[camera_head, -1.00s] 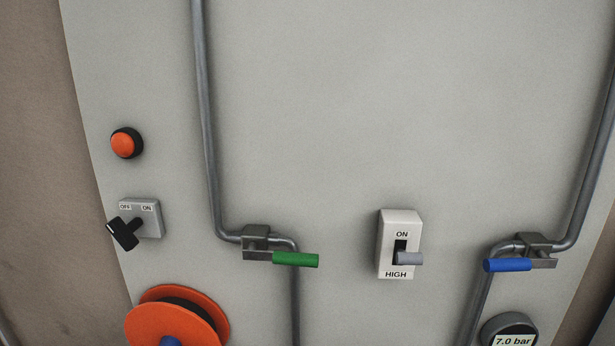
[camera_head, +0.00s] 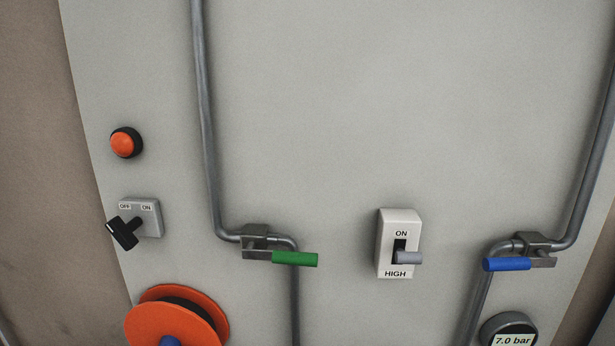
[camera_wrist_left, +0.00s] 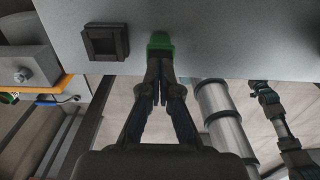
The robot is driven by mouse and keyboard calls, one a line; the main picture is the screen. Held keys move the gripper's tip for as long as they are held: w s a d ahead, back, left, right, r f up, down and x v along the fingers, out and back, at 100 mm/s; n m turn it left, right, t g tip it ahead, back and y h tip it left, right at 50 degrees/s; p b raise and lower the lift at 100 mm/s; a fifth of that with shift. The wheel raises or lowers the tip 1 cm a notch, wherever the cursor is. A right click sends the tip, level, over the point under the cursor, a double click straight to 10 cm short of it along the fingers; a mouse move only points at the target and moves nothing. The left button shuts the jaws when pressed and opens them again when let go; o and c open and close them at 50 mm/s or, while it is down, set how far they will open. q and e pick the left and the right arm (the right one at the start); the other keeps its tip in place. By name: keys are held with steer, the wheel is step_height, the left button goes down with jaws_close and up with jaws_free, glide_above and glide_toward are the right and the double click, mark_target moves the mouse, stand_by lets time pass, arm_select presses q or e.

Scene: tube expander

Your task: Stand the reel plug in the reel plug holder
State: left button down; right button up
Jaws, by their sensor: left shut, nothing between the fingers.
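In the left wrist view my left gripper (camera_wrist_left: 158,92) is shut, with its two dark fingers together and nothing between them. A small green block (camera_wrist_left: 160,42) shows just past the fingertips against a grey surface; I cannot tell whether they touch it or whether it is the reel plug. A black square frame with a recess (camera_wrist_left: 105,42) is on that surface to its left; I cannot tell whether it is the reel plug holder. In the head view an orange reel (camera_head: 205,310) shows at the lower left, cut off by the bottom edge. Neither gripper shows there.
The head view shows a grey panel with an orange button (camera_head: 122,143), an OFF/ON knob (camera_head: 124,232), a green-handled valve (camera_head: 295,259), an ON/HIGH switch (camera_head: 398,243), a blue-handled valve (camera_head: 507,265) and a 7.0 bar gauge (camera_head: 512,334). A grey cylinder (camera_wrist_left: 222,112) stands right of the left gripper.

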arm_select(q)
steer(key=shift+r+p, duration=1.6)
steer(key=shift+r, duration=1.35)
steer(key=shift+f, duration=0.1)
